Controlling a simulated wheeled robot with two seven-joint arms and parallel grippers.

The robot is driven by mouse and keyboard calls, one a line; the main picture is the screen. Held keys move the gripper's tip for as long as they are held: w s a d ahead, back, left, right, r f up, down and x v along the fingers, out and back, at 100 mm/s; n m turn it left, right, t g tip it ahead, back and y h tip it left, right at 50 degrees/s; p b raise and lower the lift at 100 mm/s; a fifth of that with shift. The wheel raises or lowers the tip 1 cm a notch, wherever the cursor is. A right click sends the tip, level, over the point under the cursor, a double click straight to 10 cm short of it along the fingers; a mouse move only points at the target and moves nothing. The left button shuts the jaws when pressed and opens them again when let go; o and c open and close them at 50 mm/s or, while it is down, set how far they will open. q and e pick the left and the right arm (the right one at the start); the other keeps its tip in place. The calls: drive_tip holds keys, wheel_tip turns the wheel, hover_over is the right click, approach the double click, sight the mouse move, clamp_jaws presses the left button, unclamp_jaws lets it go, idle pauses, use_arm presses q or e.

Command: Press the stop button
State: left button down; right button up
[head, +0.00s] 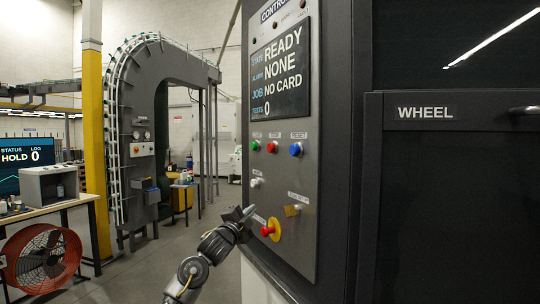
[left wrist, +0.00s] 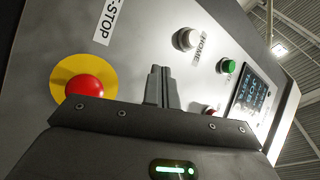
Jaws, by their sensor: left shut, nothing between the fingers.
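The control panel (head: 285,185) carries a row of three buttons under its screen: green (head: 255,145), the red stop button (head: 272,147) in the middle, and blue (head: 295,149). In the left wrist view the red stop button (left wrist: 210,109) is partly hidden by my gripper's body. My left gripper (head: 247,212) is shut and empty, close to the panel, below the row and below the white button (head: 256,183). In the left wrist view its fingers (left wrist: 161,86) stand together between the emergency stop and the row. Whether they touch the panel I cannot tell.
The red emergency stop (head: 268,229) on its yellow ring is just beside my gripper, lower on the panel; a yellowish switch (head: 292,210) is to its right. The screen (head: 281,72) reads READY. A dark WHEEL door (head: 455,190) is at right. Open floor lies left.

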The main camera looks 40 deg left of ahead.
sight(272, 148)
use_arm(q)
drive_tip(key=s+r+m+t, duration=0.1)
drive_tip(key=s+r, duration=0.2)
drive_tip(key=r, duration=0.3)
drive_tip(key=s+r+m+t, duration=0.1)
drive_tip(key=s+r, duration=0.1)
drive_tip(key=r, duration=0.5)
drive_tip(key=s+r+t+p, duration=0.1)
drive_tip(key=s+r, duration=0.2)
drive_tip(key=r, duration=0.4)
drive_tip(key=shift+s+d+m+y, duration=0.2)
drive_tip(key=shift+s+m+y, duration=0.1)
drive_tip(key=shift+m, duration=0.1)
drive_tip(key=shift+r, duration=0.1)
drive_tip(key=shift+w, duration=0.1)
drive_tip(key=w+d+p, duration=0.2)
drive_tip(key=w+d, duration=0.1)
drive_tip(key=w, duration=0.4)
drive_tip(key=shift+w+d, duration=0.4)
